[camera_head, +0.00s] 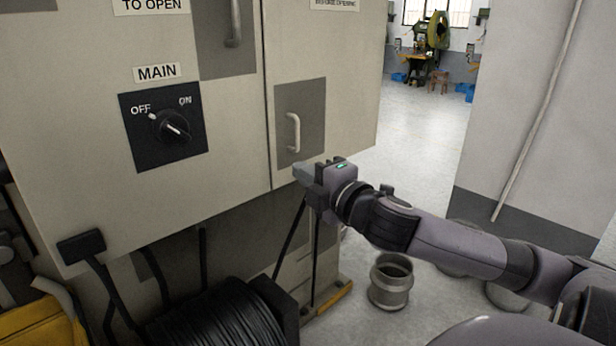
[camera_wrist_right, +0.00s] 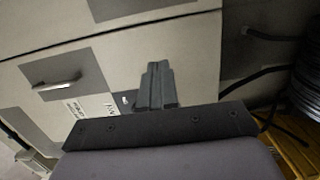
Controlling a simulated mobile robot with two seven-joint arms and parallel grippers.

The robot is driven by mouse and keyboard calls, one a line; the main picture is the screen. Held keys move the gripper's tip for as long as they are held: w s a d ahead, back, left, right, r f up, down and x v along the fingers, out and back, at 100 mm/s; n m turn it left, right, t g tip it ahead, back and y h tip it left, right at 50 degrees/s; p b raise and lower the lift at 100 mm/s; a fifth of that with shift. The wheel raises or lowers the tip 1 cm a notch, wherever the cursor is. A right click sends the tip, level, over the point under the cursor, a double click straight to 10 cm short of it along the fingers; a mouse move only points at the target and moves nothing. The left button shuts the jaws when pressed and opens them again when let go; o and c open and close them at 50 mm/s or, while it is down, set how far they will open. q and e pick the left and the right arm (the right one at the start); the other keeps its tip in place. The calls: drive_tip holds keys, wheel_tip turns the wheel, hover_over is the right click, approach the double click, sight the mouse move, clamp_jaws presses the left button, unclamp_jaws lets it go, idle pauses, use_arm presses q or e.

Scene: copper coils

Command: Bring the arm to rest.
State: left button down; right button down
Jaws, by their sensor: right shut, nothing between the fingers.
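My right gripper (camera_head: 301,174) is in front of the lower edge of a beige electrical cabinet (camera_head: 225,110), just below a door handle (camera_head: 293,132). Its arm reaches in from the right of the head view. The fingers are shut with nothing between them. In the right wrist view the closed fingers (camera_wrist_right: 157,87) point at the cabinet face; I cannot tell whether they touch it. A black rotary MAIN switch (camera_head: 172,127) with OFF and ON marks sits on the cabinet to the left. My left gripper does not show.
A black cable coil (camera_head: 225,318) stands below the cabinet. A metal pipe piece (camera_head: 390,282) stands on the floor under my right arm. A wall (camera_head: 535,120) is at the right. Open floor (camera_head: 415,140) lies between the cabinet and that wall, with a green machine (camera_head: 432,35) far behind.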

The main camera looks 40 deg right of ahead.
drive_tip(key=shift+s, duration=0.3)
drive_tip(key=s+a+f+m+g+y, duration=0.1)
drive_tip(key=s+a+f+m+g, duration=0.15)
drive_tip(key=f, duration=0.85)
drive_tip(key=s+a+f+m+g, duration=0.15)
drive_tip(key=f+m, duration=0.25)
drive_tip(key=f, duration=0.6)
drive_tip(key=s+a+f+m+g+y, duration=0.1)
drive_tip(key=s+a+f+m, duration=0.3)
drive_tip(key=s+a+f, duration=0.2)
drive_tip(key=s+a+f+m+g+y, duration=0.2)
drive_tip(key=s+a+f+m, duration=0.2)
drive_tip(key=s+a+f, duration=0.3)
wheel_tip(320, 180, down, 5)
drive_tip(key=shift+a+r+g+p, duration=0.2)
drive_tip(key=shift+a+g+p, duration=0.15)
drive_tip(key=shift+a, duration=0.4)
